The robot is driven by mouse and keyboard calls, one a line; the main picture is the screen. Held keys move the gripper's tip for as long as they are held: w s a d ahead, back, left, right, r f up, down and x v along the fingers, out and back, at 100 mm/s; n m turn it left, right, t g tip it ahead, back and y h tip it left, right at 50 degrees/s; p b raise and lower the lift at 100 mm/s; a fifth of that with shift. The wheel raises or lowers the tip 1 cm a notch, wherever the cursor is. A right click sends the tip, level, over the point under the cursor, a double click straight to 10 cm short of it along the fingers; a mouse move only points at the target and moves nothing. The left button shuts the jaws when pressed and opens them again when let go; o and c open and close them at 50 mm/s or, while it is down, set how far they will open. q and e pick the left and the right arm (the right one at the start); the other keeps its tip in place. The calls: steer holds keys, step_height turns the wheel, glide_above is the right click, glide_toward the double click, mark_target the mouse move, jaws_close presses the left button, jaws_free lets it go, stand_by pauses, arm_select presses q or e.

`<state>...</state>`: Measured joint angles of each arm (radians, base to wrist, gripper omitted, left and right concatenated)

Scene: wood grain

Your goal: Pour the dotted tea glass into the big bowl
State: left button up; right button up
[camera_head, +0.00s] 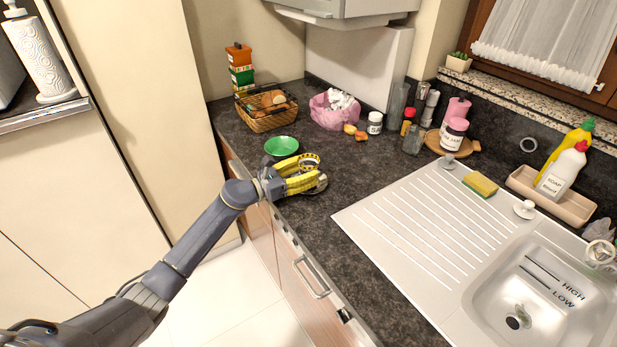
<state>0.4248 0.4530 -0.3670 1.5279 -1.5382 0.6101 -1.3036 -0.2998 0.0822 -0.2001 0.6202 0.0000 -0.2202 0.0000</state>
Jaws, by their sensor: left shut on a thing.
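My left gripper (300,173) is over the counter near its front edge, with its yellow fingers shut on a small round vessel, the tea glass (309,161). Only the glass's upper part and rim show between the fingers; its dots are too small to make out. A round grey piece shows just under the fingertips; I cannot tell whether it is a saucer. A green bowl (281,146) stands on the counter just behind and to the left of the gripper, apart from the glass. My right gripper is not in view.
A wicker basket (262,118), a pink bag (328,112) and small jars (375,122) stand farther back. A wooden board with jars (436,148) is at the right. The steel drainer (425,225) and sink (535,290) lie front right. Dark counter (350,165) between gripper and drainer is clear.

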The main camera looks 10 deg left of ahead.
mark_target(307, 157)
arm_select(q)
steer(key=c, duration=0.6)
steer(key=shift+r, duration=0.35)
steer(key=shift+r, duration=0.7)
steer(key=shift+r, duration=1.45)
